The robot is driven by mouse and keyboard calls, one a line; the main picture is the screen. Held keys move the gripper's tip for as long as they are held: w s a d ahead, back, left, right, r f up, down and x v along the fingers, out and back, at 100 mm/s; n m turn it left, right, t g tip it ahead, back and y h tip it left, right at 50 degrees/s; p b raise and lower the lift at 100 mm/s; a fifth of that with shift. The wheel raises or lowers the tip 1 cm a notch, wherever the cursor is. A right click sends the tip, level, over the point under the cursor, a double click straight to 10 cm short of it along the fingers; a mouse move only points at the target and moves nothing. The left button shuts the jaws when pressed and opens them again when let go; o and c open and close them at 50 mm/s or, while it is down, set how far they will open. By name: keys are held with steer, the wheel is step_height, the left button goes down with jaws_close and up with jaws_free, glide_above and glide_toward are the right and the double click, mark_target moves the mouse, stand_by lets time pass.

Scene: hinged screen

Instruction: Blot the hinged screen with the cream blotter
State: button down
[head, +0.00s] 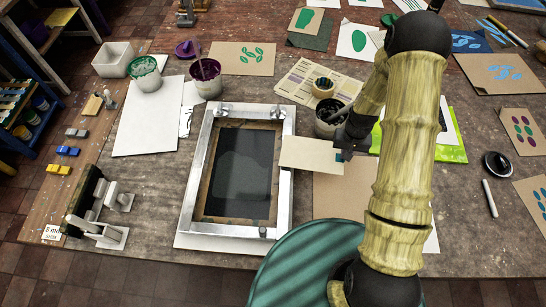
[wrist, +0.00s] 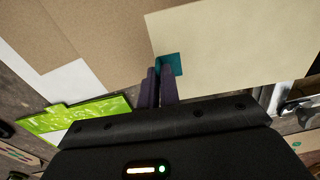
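The hinged screen (head: 285,203) lies flat at the middle of the table. It has a pale metal outer frame, a wooden inner frame and a dark mesh (head: 240,172) with a greyer, shiny patch. The cream blotter (head: 311,154) is a flat card with a teal tab at its edge. My gripper (head: 343,156) is shut on that tab and holds the card at the right of the screen, its left end over or near the frame's right edge. In the wrist view the fingers (wrist: 157,85) pinch the teal tab (wrist: 170,65) of the blotter (wrist: 235,45).
Pots of paint (head: 145,73) and a purple one (head: 206,78) stand behind the screen. A dark pot (head: 331,118) stands close behind my gripper. Squeegees on stands (head: 95,228) are at the left. A lime green sheet (head: 452,148) lies at the right.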

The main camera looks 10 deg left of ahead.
mark_target(301, 158)
steer(key=shift+n, duration=0.5)
steer(key=a+b, duration=0.1)
steer(key=a, duration=0.3)
steer(key=s+a+b, duration=0.1)
steer(key=a, duration=0.4)
steer(key=s+a+b, duration=0.1)
steer(key=a, duration=0.4)
steer(key=shift+a+b, duration=0.25)
steer(key=shift+b, duration=0.05)
steer(key=s+a, duration=0.1)
steer(key=a, duration=0.2)
steer(key=s+a+b, duration=0.1)
steer(key=s+a, duration=0.1)
steer(key=a, duration=0.1)
steer(key=s+a+r, duration=0.1)
steer(key=s+a, duration=0.1)
steer(key=a, duration=0.1)
steer(key=shift+a+b, duration=0.1)
steer(key=shift+b, duration=0.25)
steer(key=shift+w, duration=0.1)
steer(key=shift+f, duration=0.15)
steer(key=shift+f+b, duration=1.85)
steer(key=shift+f, duration=0.3)
steer(key=shift+f, duration=0.1)
steer(key=c, duration=1.5)
jaws_free()
steer(key=shift+c, duration=0.2)
